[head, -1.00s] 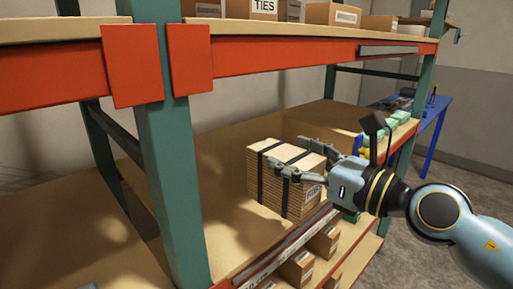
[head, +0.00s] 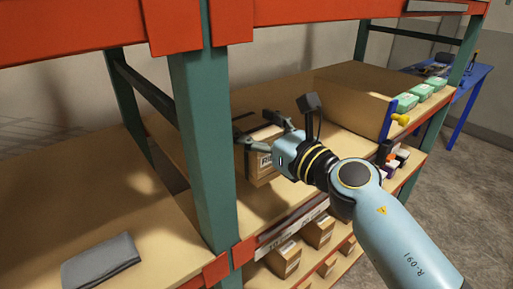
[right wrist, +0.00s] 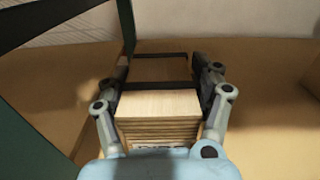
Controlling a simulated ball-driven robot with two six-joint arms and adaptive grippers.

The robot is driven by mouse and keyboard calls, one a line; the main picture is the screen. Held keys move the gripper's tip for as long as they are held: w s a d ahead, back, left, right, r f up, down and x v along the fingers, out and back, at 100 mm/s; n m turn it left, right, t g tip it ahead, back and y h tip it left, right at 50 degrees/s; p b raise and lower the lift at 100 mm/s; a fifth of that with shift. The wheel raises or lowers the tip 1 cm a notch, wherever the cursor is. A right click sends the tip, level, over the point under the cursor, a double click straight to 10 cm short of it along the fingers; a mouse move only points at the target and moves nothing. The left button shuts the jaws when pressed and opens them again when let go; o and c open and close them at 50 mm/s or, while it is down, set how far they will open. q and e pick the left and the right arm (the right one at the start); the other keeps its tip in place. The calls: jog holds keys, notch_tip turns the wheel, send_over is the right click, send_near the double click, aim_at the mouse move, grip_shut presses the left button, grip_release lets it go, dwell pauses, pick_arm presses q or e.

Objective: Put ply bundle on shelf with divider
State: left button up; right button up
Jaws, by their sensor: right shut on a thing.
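The ply bundle (head: 262,172) is a stack of thin tan boards with dark straps and a white label. My right gripper (head: 256,126) is shut on it, one finger on each side. In the right wrist view the bundle (right wrist: 158,105) sits between both fingers (right wrist: 163,80). It is just right of the green post, over the middle shelf (head: 262,205); I cannot tell if it touches the board. My gripper hides part of it. An upright brown panel (head: 352,106), which looks like the divider, stands on this shelf to the right. My left gripper is not in view.
The green post (head: 205,150) stands close left of the bundle, with a red beam (head: 90,42) above. Green boxes (head: 420,93) lie beyond the panel. Small cartons (head: 318,232) fill the shelf below. A grey folded cloth (head: 100,262) lies on the left bay's shelf, otherwise bare.

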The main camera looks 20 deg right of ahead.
notch_tip(320, 180, down, 3)
jog(key=shift+f+b, duration=0.1)
jog(key=shift+b, duration=0.65)
jog(key=shift+f, duration=0.2)
jog(key=shift+f, duration=0.1)
jog(key=o, duration=1.2)
jog(key=shift+f, duration=0.2)
jog(key=o, duration=0.6)
jog(key=shift+r, duration=0.1)
